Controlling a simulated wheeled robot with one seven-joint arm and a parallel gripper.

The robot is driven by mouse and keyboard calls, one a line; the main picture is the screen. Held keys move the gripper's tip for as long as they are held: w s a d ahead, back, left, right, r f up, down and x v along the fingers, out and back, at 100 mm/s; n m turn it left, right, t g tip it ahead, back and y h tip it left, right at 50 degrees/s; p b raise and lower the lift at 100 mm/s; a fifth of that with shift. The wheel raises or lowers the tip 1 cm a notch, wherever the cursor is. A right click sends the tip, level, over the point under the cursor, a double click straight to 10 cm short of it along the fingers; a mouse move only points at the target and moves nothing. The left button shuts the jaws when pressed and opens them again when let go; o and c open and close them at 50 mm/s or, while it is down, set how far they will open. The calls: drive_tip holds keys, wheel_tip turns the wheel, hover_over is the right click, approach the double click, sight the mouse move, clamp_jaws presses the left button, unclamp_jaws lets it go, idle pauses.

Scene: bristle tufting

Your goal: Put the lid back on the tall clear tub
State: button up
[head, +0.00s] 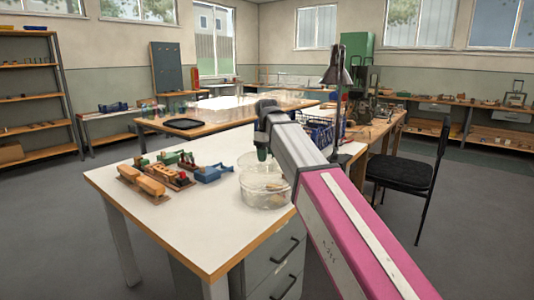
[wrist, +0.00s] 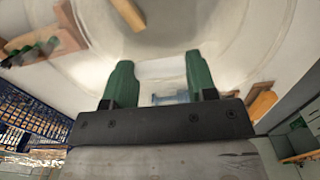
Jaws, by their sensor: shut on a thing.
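The tall clear tub (head: 264,198) stands on the white table near its right edge, with some light-brown bits showing inside. My gripper (head: 262,153) is directly above the tub, pointing down. In the wrist view its two green fingers (wrist: 160,82) stand apart, shut on a pale clear part between them, which I take to be the lid (wrist: 162,68). The lid's clear round outline is hard to separate from the tub's rim. I cannot tell whether the lid touches the tub.
Wooden blocks (head: 141,181) and green, red and blue tools lie left of the tub on the white table (head: 215,232). A blue wire basket (head: 318,131) and a lamp (head: 337,75) stand behind my arm. A black chair (head: 405,172) is at right.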

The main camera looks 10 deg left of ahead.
drive_tip(key=shift+f, duration=2.6)
drive_tip(key=shift+f, duration=0.15)
idle(0.3)
drive_tip(key=o, duration=1.3)
drive_tip(key=shift+r, duration=3.5)
